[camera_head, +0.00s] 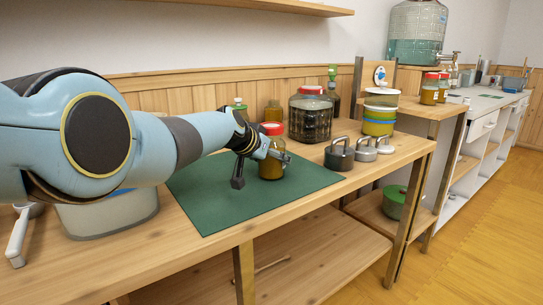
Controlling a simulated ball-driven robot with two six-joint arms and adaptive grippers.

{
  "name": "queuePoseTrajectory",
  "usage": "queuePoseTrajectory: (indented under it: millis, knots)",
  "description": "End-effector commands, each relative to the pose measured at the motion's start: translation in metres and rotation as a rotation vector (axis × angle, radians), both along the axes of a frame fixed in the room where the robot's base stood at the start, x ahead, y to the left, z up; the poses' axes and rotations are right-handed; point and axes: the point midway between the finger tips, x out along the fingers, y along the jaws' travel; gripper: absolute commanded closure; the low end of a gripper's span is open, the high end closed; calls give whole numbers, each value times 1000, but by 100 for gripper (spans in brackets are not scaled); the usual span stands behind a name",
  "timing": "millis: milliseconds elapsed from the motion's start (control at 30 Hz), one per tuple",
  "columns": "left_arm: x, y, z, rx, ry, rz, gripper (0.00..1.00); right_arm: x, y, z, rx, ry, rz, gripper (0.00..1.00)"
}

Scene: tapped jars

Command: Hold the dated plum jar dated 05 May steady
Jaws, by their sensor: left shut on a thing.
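A jar (271,169) with a red lid and amber-brown contents stands upright on the green mat (210,205). My left gripper (275,156) is shut on this jar, around its upper part below the lid. Part of the jar's left side is hidden by the gripper. No date can be read on it at this size, so I cannot tell whether it is the plum jar dated 05 May. My right gripper is not in view.
Behind stand a large dark jar (310,117) with a red lid and a smaller amber jar (273,112). Metal weights with handles (339,157) stand to the right, beside stacked tubs (379,121). The mat's front part is clear. The wooden table's (330,195) front edge is close.

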Motion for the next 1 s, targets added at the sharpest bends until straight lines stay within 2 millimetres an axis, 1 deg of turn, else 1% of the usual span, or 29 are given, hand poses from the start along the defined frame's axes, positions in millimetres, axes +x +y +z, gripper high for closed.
queuePoseTrajectory:
  millis: [333, 367, 567, 600, 1000]
  knots:
    - [0, 1, 0, 1, -1, 0, 86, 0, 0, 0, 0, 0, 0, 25]
    - [0, 1, 0, 1, -1, 0, 28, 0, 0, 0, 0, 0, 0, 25]
    - [0, 1, 0, 1, -1, 0, 2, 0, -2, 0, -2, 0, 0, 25]
    - [0, 0, 0, 0, 0, 1, 0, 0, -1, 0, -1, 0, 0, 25]
    - [-1, 0, 2, -1, -3, -3, 0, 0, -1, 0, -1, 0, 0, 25]
